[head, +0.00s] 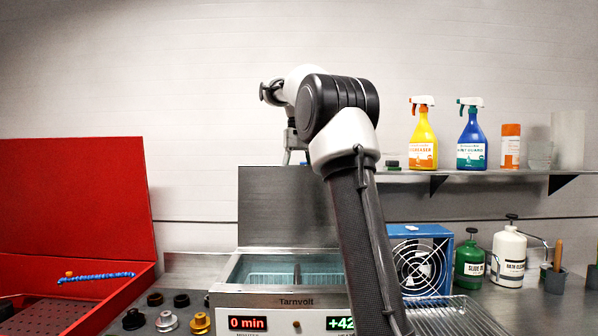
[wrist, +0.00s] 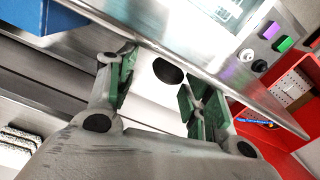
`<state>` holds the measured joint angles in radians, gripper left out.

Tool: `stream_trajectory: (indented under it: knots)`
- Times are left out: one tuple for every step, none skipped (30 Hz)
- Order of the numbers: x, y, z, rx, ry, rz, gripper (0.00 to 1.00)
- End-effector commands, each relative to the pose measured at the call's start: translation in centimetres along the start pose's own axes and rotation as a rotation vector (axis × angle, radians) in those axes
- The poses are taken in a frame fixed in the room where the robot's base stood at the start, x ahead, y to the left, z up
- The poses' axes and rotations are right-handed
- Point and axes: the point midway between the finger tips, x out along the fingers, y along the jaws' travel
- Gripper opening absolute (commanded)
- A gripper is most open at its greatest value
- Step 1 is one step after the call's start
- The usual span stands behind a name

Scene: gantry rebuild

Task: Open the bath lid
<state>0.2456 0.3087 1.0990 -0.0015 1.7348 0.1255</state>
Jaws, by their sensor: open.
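The bath (head: 285,290), a metal tank marked Tarnvolt, stands in the middle of the head view. Its lid (head: 275,207), a flat grey panel, stands upright behind the tank, and liquid and wire baskets show inside. My gripper (head: 290,157) is above the lid's top edge in the head view, partly hidden by my arm. In the wrist view my gripper (wrist: 160,92) has its green-padded fingers spread with a gap between them. A metal edge runs beyond the fingertips; I cannot tell whether they touch it. Part of the lid is hidden behind my arm.
A red toolbox (head: 75,200) stands open at left. Dark and brass knobs (head: 165,320) lie by the bath. A blue fan unit (head: 425,240), a green bottle (head: 470,262) and a white bottle (head: 508,260) are at right. A shelf (head: 480,177) above holds spray bottles.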

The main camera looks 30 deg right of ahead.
Motion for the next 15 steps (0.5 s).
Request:
stream_trajectory:
  knots:
    - [-0.7,0.0,-0.1,0.000,0.002,0.000,0.51]
    - [-1.2,0.0,-0.1,0.000,0.003,0.000,0.51]
    - [-2.0,0.1,-0.1,0.001,0.004,0.000,0.51]
    - [-2.5,0.1,-0.1,0.001,0.004,0.000,0.51]
    - [-3.0,0.1,-0.1,0.001,0.004,0.000,0.51]
    - [-3.7,0.1,-0.1,0.001,0.003,0.000,0.51]
    - [-4.2,0.1,-0.1,0.001,0.002,0.000,0.51]
    - [-4.6,0.1,-0.1,0.001,0.003,0.000,0.51]
    - [-5.1,0.1,-0.1,0.001,0.002,0.001,0.51]
    - [-5.4,0.2,-0.1,0.002,0.002,0.001,0.51]
    - [-5.7,0.2,-0.1,0.002,0.000,0.001,0.51]
    - [-6.0,0.2,-0.1,0.002,0.002,0.001,0.51]
    - [-6.2,0.2,-0.1,0.002,0.001,0.001,0.51]
    - [-6.4,0.2,0.0,0.002,0.001,0.001,0.51]
    - [-6.6,0.2,0.0,0.002,0.000,0.001,0.51]
